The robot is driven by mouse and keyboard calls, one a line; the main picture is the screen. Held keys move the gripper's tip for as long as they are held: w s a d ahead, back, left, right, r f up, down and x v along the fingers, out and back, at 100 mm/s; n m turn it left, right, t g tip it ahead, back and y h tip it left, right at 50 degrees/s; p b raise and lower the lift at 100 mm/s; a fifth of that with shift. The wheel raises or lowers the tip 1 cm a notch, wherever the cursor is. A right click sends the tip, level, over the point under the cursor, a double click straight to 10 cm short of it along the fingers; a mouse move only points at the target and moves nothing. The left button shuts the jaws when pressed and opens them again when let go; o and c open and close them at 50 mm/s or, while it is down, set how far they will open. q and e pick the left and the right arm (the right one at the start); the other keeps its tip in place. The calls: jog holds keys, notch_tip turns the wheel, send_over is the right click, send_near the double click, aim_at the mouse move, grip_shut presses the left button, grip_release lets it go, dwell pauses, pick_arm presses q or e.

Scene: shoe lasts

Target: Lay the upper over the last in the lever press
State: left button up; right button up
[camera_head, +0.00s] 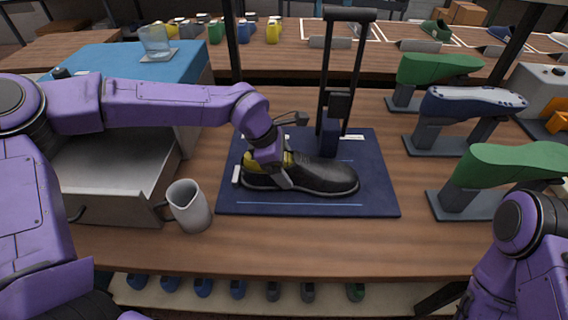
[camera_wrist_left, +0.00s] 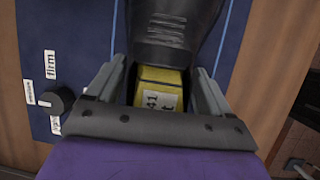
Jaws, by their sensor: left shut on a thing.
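The black upper (camera_head: 325,175) lies lengthwise over the blue base (camera_head: 375,195) of the lever press, toe to the right. The yellow last (camera_head: 285,158) shows at its heel end, and its labelled top (camera_wrist_left: 160,97) shows in the left wrist view. The press's dark lever frame (camera_head: 341,70) stands upright behind the shoe. My left gripper (camera_head: 277,172) is at the heel end, its fingers either side, shut on the upper (camera_wrist_left: 175,35). The fingers partly hide the heel and the last. My right gripper is out of the head view; only my right arm shows.
A grey mug (camera_head: 190,208) stands left of the press base, beside a grey tray (camera_head: 110,175). Green lasts (camera_head: 510,165) and a blue-and-white shoe form (camera_head: 470,103) stand on holders at right. A knob (camera_wrist_left: 50,102) is on the press base. Bare table lies in front.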

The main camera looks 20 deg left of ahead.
pick_arm(q)
jog(key=shift+f, duration=0.1)
jog(key=o, duration=1)
jog(key=v, duration=1)
jog(key=shift+a+r+b, duration=0.15)
jog(key=shift+r+b, duration=0.1)
jog(key=shift+b, duration=0.05)
jog(key=shift+s, duration=0.1)
